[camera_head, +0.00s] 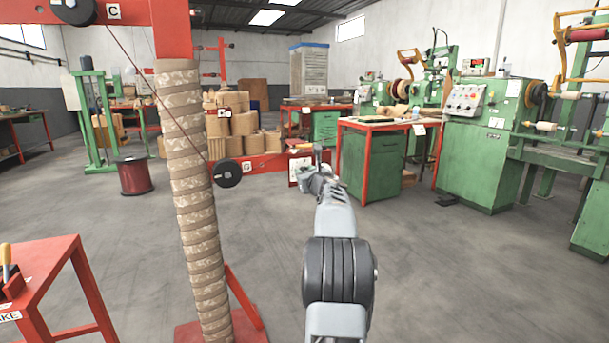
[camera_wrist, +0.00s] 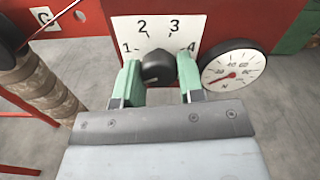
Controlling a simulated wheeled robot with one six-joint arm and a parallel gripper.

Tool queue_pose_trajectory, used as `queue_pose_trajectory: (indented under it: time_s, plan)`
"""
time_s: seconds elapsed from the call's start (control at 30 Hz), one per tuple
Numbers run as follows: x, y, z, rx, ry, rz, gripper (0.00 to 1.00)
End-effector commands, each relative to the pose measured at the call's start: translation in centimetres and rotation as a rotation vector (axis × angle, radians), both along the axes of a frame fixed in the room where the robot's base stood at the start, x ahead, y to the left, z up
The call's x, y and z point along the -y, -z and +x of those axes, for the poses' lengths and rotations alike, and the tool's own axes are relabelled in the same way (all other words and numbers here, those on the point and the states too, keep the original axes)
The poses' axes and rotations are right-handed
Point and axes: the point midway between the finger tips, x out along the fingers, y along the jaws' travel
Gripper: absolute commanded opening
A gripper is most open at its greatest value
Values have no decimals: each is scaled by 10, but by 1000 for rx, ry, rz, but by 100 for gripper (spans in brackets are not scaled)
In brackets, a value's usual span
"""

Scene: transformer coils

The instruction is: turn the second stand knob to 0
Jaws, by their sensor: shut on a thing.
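The black stand knob (camera_wrist: 157,68) sits in front of a white dial plate (camera_wrist: 183,22) marked 1, 2, 3 and 4 on a red beam. My gripper (camera_wrist: 159,74) has one green-padded finger on each side of the knob and is shut on it. I cannot tell which mark the knob points at; the lower part of the plate is hidden by the knob and fingers. A round white gauge (camera_wrist: 240,60) with a red needle is just right of the right finger. In the head view the white plate (camera_head: 295,172) shows beside my gripper (camera_head: 319,158).
A red table (camera_head: 35,275) is at the lower left. A green cabinet under a red-topped bench (camera_head: 385,125) is to the right.

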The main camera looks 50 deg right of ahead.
Motion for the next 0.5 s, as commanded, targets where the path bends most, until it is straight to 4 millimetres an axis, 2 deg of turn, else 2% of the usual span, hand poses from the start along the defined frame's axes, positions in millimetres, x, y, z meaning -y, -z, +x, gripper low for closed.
queue_pose_trajectory:
  time_s: [0.5]
  plan:
    - [0, 1, 0, -71, -1, -172, 12]
